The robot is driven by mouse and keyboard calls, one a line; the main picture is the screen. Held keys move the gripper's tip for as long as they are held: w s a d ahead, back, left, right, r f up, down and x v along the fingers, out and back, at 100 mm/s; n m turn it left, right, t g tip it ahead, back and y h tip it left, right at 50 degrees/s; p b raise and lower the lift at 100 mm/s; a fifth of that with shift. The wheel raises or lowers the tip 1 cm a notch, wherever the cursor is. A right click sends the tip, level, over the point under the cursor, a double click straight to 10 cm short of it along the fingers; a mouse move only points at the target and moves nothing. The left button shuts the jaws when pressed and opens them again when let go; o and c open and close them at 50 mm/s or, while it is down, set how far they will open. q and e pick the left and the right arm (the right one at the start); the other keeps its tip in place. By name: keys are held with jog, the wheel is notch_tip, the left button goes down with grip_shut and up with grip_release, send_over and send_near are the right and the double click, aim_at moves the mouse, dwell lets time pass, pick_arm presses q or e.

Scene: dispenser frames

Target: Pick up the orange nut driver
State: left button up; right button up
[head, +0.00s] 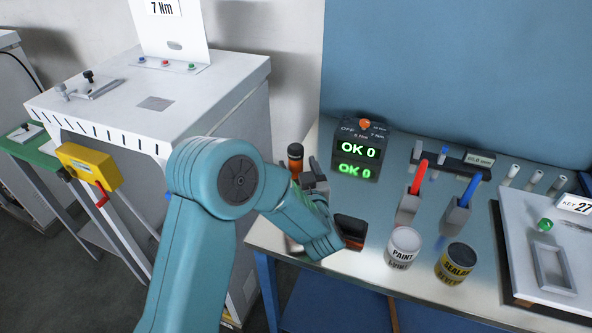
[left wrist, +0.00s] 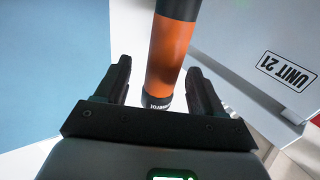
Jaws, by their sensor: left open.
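The orange nut driver (head: 295,163) stands upright near the left edge of the bench in the head view. It has an orange body and a dark top, and its lower part is hidden behind my left gripper (head: 316,176). In the left wrist view, the orange handle (left wrist: 168,55) with its black collar shows beyond and between the fingertips of my left gripper (left wrist: 160,80). The fingers are open, one on each side of the handle, and appear not to touch it. My right gripper is not in view.
A controller with green OK 0 displays (head: 358,160) stands behind the gripper. The paint can (head: 403,247), sealant can (head: 456,263), red-handled tool (head: 418,178) and blue-handled tool (head: 469,191) stand to the right. A white cabinet (head: 200,95) is at left.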

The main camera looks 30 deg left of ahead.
pick_arm(q)
jog(key=p+x, duration=0.1)
jog(key=x, duration=0.3)
jog(key=shift+a, duration=0.15)
jog(key=shift+s, duration=0.1)
jog(key=c, duration=1.1)
jog(key=shift+c, duration=0.2)
jog(key=shift+r, duration=0.1)
